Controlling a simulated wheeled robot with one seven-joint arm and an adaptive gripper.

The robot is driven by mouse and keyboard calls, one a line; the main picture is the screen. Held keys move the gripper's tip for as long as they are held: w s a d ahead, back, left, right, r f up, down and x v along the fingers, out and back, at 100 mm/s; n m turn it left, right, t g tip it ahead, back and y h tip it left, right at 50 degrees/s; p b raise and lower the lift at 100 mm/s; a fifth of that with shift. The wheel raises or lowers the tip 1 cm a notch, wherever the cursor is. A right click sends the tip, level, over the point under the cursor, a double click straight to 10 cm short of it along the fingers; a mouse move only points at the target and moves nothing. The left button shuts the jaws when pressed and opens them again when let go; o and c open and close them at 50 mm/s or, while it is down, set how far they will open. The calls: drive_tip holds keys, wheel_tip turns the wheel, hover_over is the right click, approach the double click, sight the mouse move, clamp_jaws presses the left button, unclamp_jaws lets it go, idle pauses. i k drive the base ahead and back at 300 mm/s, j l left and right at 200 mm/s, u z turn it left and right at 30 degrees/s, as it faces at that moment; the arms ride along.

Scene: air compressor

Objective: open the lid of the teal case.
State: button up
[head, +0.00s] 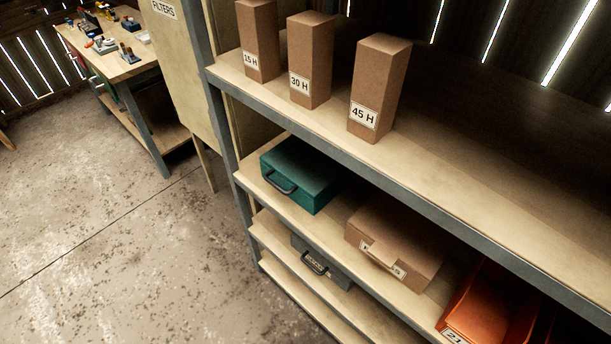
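The teal case (300,174) sits on a middle shelf of the rack, at the shelf's left end, under the top shelf with the cardboard boxes. Its lid looks shut. A dark handle (280,184) is on its front face, toward the open floor. Its back part lies in shadow under the upper shelf. My gripper is not in view, and nothing touches the case.
Above stand three tall cardboard boxes (379,88). Right of the case are a brown box (397,243) and an orange bin (492,305). A dark grey-green case (321,262) is one shelf lower. A workbench (112,62) stands far left. The floor (110,220) in front is clear.

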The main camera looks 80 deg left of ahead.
sight(311, 171)
drive_tip(key=u, duration=3.1)
drive_tip(key=i+j, duration=0.85)
